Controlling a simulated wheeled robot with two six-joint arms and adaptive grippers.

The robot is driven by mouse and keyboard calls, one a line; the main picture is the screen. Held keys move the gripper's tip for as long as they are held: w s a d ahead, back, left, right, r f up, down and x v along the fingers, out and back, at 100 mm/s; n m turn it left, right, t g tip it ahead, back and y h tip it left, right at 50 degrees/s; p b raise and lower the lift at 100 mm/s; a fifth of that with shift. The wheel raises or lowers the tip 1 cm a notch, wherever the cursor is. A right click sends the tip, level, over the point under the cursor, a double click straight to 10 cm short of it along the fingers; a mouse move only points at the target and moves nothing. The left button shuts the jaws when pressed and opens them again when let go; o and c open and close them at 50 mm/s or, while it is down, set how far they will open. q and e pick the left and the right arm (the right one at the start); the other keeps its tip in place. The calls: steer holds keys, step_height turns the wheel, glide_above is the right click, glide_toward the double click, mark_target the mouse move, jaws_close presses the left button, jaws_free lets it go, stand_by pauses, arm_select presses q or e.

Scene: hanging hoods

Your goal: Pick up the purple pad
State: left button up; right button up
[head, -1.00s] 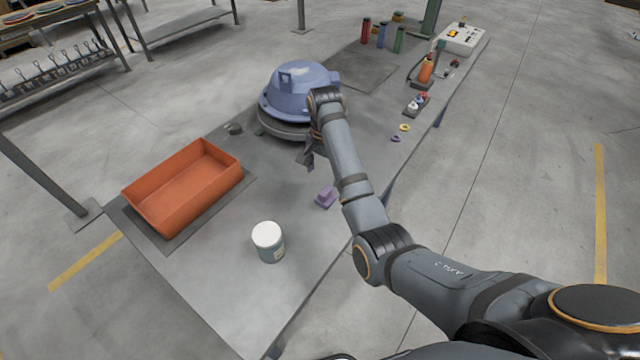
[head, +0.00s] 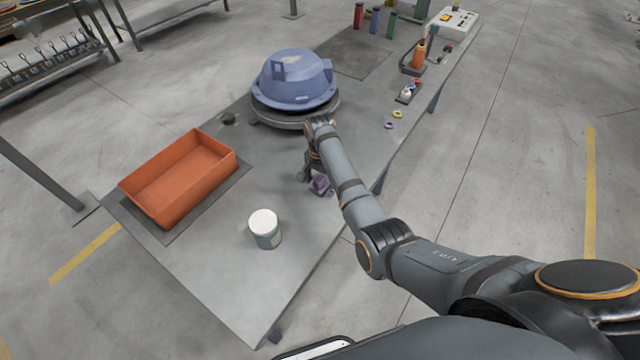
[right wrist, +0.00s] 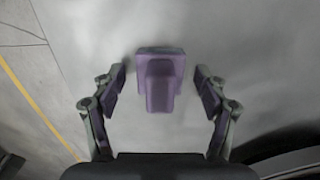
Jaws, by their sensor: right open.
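The purple pad (head: 320,185) lies on the grey table, partly covered by my right gripper (head: 307,177) in the head view. In the right wrist view the purple pad (right wrist: 160,80) shows as a wide base with a narrower raised block. My right gripper (right wrist: 160,90) is open, with one finger on each side of the pad. Gaps show between both fingers and the pad, so it is not held. Whether the fingertips are down at the table's height, I cannot tell. My left gripper is not in view.
A blue hood (head: 295,78) sits on a round dark stand behind the gripper. A white-lidded can (head: 265,228) stands in front and an orange tray (head: 180,180) at left. Small rings (head: 390,125) lie near the table's right edge. The table between can and tray is clear.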

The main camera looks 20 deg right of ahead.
steer(key=c, duration=1.3)
steer(key=shift+o, duration=0.2)
